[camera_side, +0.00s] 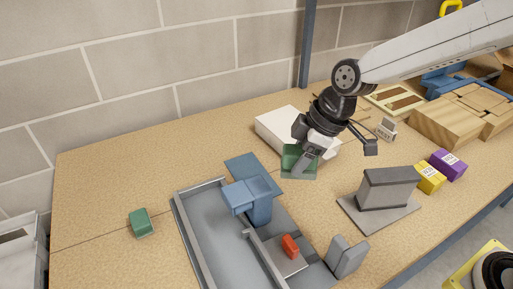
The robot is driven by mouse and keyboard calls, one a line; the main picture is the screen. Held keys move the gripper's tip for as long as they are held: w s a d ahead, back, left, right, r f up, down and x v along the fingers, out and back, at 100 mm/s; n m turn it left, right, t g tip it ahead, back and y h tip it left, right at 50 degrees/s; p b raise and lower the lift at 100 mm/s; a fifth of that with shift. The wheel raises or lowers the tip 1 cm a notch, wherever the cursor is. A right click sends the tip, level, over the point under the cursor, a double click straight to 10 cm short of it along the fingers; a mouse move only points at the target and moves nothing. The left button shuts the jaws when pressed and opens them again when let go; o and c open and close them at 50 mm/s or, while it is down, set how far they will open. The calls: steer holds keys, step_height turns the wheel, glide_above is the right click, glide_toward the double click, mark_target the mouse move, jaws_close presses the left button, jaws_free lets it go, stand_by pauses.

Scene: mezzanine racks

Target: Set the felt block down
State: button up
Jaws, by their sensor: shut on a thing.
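My gripper (303,160) points down near the middle of the table, shut on a dark green block, which I take to be the felt block (289,158). The gripper's fingers cover part of the block's near face. The block is low, in front of a white box; I cannot tell whether its underside touches the surface below. A smaller green block (140,222) lies alone at the left of the table.
A grey tray (181,222) with a blue stand (259,207) and a red piece (290,246) is at front centre. A grey block on a plate (387,190), yellow (428,177) and purple (449,165) boxes stand right. The white box (275,122) is close behind my gripper. The table's left is mostly clear.

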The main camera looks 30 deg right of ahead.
steer(key=d+m+t, duration=0.1)
steer(key=d+m, duration=0.2)
steer(key=d, duration=0.4)
steer(key=shift+n, duration=0.3)
steer(key=shift+w+a+f, duration=0.1)
steer(key=shift+a+f, duration=0.1)
steer(key=shift+f, duration=1.1)
steer(key=shift+w+a+f, duration=0.1)
steer(key=shift+a+f, duration=0.1)
steer(key=shift+f, duration=1.1)
steer(key=w+a+f, duration=0.1)
steer(key=w+f, duration=0.1)
steer(key=w, duration=0.2)
steer(key=w+a+f, duration=0.1)
steer(key=w+f, duration=0.2)
steer(key=w, duration=0.1)
steer(key=w+a+f, duration=0.1)
steer(key=w+f, duration=0.2)
steer(key=w, duration=0.1)
steer(key=shift+a+f, duration=0.2)
steer(key=shift+w+a+f, duration=0.1)
steer(key=shift+w+f, duration=0.35)
steer(key=shift+w+a+f, duration=0.1)
steer(key=shift+w+f, duration=0.2)
steer(key=shift+f, duration=1.5)
